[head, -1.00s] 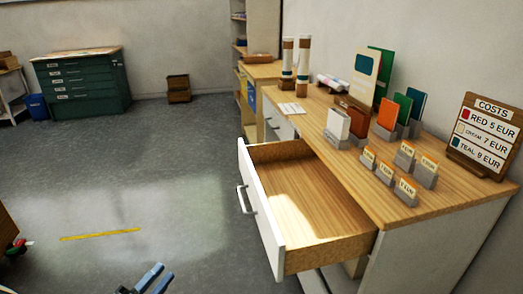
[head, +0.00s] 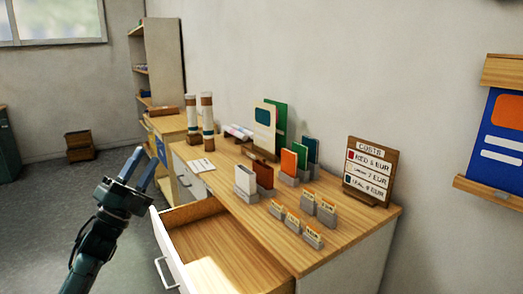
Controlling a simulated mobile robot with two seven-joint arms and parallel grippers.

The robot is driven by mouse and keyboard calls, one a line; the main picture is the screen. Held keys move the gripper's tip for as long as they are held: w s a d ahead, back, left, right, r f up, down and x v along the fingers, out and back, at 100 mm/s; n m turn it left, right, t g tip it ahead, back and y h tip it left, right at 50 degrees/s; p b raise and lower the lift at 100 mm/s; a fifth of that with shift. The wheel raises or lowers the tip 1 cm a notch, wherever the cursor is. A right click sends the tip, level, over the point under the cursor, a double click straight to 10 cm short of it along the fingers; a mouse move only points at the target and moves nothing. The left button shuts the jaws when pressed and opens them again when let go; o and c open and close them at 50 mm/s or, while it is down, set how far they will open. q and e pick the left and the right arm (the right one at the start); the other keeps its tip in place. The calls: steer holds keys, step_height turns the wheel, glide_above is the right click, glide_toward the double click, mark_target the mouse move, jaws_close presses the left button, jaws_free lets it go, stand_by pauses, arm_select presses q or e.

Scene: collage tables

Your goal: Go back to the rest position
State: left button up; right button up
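My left gripper (head: 148,156) is in the left part of the head view, on an arm coming up from the lower left. Its two blue fingers point up and stand apart, with nothing between them. In the picture it shows just left of the open drawer (head: 215,245) of the wooden desk (head: 345,238). It looks clear of the desk, though its exact distance from the drawer front is hard to judge. My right gripper is not in view.
The drawer sticks out empty into the room. Coloured cards in grey holders (head: 305,176), small price tags (head: 292,222) and a costs sign (head: 368,170) stand on the desk. A shelf (head: 160,55) is behind. Grey floor (head: 45,215) is free at left.

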arm_select(q)
steer(key=w+a+f+n+g+y, duration=0.3)
steer(key=w+a+f+n+y, duration=0.15)
steer(key=f+n+y, duration=0.6)
steer(key=w+a+f+n+g+y, duration=0.25)
steer(key=a+f+n+y, duration=0.35)
steer(key=n, duration=0.7)
steer(key=s+d+f+m+g+h, duration=0.1)
steer(key=s+d+f, duration=0.5)
steer(key=s+f, duration=0.25)
steer(key=s+d+f+m+g+h, duration=0.1)
steer(key=s+d+f+g+h, duration=0.1)
steer(key=s+d+f, duration=0.7)
steer(key=s+d+f+g, duration=0.1)
steer(key=s+d+f, duration=0.2)
steer(key=s, duration=0.7)
steer(key=s+d+f+g+h, duration=0.1)
steer(key=s+d+f, duration=0.3)
steer(key=s, duration=0.7)
steer(key=shift+n+g, duration=0.45)
steer(key=shift+g, duration=0.1)
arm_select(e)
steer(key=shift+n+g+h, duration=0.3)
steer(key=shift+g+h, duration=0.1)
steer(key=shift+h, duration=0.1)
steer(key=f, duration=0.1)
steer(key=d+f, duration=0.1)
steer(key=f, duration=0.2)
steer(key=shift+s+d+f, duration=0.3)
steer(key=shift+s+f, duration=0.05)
